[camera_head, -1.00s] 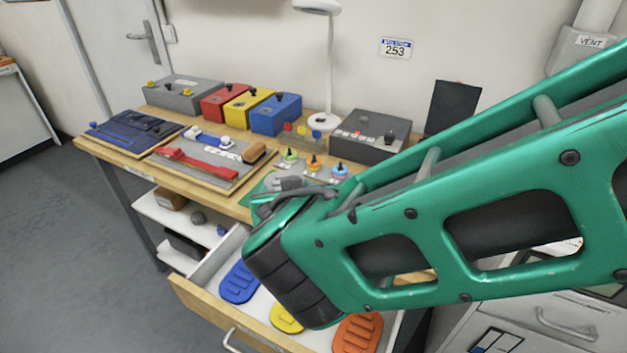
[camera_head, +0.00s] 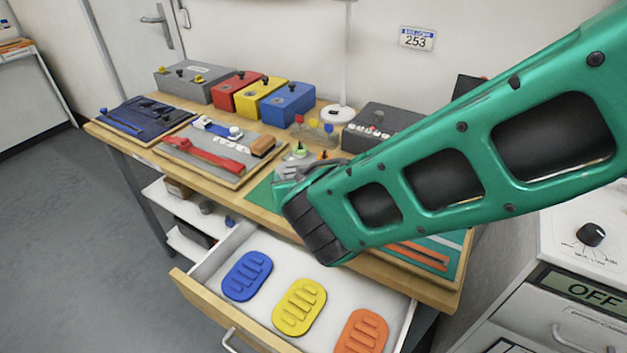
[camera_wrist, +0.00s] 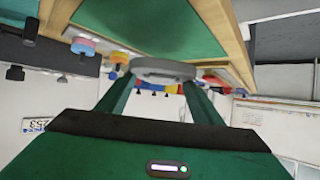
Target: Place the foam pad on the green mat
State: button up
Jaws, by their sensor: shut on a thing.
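My gripper (camera_head: 303,172) is shut on a grey foam pad (camera_wrist: 163,70), which the wrist view shows edge-on between the two fingers. In the head view the pad (camera_head: 285,170) is largely hidden by my gripper and arm. The pad is over or close to the green mat (camera_head: 260,192) on the workbench; I cannot tell whether it touches. The wrist view shows green surface (camera_wrist: 150,25) close to the pad.
An open drawer (camera_head: 205,277) below the bench holds blue (camera_head: 247,276), yellow (camera_head: 299,307) and orange (camera_head: 362,332) ridged pads. Left of the mat is a grey board (camera_head: 215,160) with tools. Coloured boxes (camera_head: 287,105) and a dark control box (camera_head: 380,128) stand behind.

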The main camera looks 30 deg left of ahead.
jog(key=shift+w+f, duration=0.45)
jog(key=shift+w, duration=0.25)
jog(key=shift+f, duration=2)
jog(key=shift+f, duration=0.1)
jog(key=o, duration=1)
jog(key=shift+o, duration=0.2)
jog(key=v, duration=1.2)
jog(key=shift+w, duration=0.1)
